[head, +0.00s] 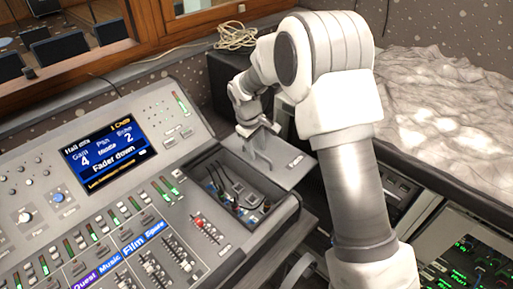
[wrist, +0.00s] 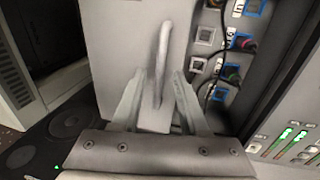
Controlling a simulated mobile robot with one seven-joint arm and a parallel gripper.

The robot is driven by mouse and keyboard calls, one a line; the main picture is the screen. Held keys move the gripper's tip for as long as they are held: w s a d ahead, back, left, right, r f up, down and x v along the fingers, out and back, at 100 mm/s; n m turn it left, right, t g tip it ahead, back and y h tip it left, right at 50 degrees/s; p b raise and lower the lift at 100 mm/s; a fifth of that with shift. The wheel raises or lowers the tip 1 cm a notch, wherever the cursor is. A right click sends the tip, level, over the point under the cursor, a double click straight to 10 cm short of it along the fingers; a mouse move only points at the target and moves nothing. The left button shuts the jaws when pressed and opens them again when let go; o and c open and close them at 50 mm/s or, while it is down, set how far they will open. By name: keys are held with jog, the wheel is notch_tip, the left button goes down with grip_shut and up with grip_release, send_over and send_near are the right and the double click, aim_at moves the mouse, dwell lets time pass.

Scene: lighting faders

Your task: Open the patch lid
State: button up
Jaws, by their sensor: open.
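The patch lid (head: 288,174) is a grey panel beside the patch compartment (head: 232,196) at the console's right end. It is swung away to the right, so the compartment's sockets and dark cables are exposed. Its exact tilt is hard to tell. In the wrist view the lid (wrist: 118,45) fills the upper middle, with a grey bar handle (wrist: 163,60) on it. My gripper (wrist: 160,78) is open, one finger on each side of the handle's lower part; contact is unclear. In the head view my gripper (head: 257,150) is over the lid, partly hidden by its own wrist.
The console has a lit screen (head: 110,157) and rows of faders left of the compartment. Rack gear with green lights (head: 475,262) stands at lower right. Crumpled grey cloth (head: 450,110) lies at right.

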notch_tip(320, 180, up, 17)
jog(key=s+a, duration=0.2)
jog(key=shift+s+p, duration=0.35)
jog(key=shift+p, duration=0.05)
jog(key=shift+a, duration=0.1)
jog(key=s+d+r+m+t, duration=0.2)
jog(key=s+d+r+m, duration=0.2)
jog(key=s+d+r, duration=0.65)
jog(key=s+d+f+m, duration=0.1)
jog(key=s+d+m, duration=0.1)
jog(key=s, duration=0.3)
jog(key=s+d+f+m+t+y, duration=0.1)
jog(key=s+d+m, duration=0.1)
jog(key=s+d, duration=0.2)
jog(key=s+d+f+m+t, duration=0.1)
jog(key=s+d+m, duration=0.1)
jog(key=s, duration=0.6)
jog(key=shift+s+d+f, duration=0.15)
jog(key=shift+d+f, duration=0.2)
jog(key=shift+d, duration=0.05)
